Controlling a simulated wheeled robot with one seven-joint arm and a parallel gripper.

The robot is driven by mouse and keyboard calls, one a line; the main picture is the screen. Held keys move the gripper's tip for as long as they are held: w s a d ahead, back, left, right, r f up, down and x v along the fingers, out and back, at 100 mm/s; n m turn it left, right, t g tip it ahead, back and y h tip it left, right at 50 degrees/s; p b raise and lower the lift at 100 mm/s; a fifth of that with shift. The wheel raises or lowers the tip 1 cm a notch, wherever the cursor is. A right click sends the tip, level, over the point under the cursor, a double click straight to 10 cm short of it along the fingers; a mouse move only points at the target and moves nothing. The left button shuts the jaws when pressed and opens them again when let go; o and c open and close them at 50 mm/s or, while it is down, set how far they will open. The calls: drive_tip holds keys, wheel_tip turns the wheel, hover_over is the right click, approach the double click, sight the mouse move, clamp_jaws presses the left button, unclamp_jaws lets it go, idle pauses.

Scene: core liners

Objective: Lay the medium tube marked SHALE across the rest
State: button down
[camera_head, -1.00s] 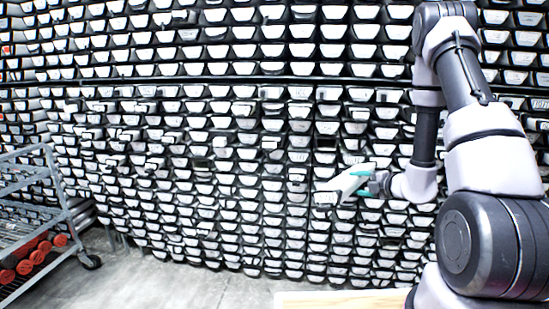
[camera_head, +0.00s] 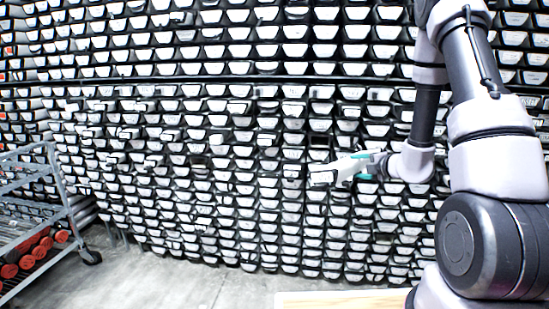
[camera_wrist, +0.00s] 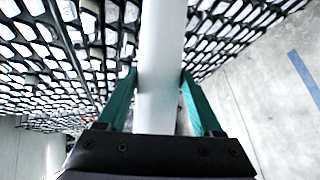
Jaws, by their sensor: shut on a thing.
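My gripper (camera_head: 367,165) is at the right of the head view, in front of the wall of core trays. Its teal fingers are shut on a pale white-grey tube (camera_head: 336,171), which points left out of the jaws and looks roughly level. In the wrist view the tube (camera_wrist: 162,55) runs up from between the teal fingers (camera_wrist: 160,100). No marking can be read on the tube, so I cannot tell whether it says SHALE. I cannot make out a rest in either view.
A wall of stacked core trays (camera_head: 240,150) fills the background. A grey metal cart (camera_head: 50,215) stands at the left with several red-ended tubes (camera_head: 35,250) on its lower shelf. A wooden top edge (camera_head: 340,299) shows at the bottom. Concrete floor (camera_head: 190,285) lies open between.

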drive_tip(key=shift+m+t+h, duration=0.4)
drive_tip(key=shift+m+h, duration=0.3)
drive_tip(key=shift+m, duration=0.1)
drive_tip(key=r, duration=0.5)
drive_tip(key=w+r, duration=0.1)
drive_tip(key=r, duration=0.1)
drive_tip(key=shift+r, duration=0.35)
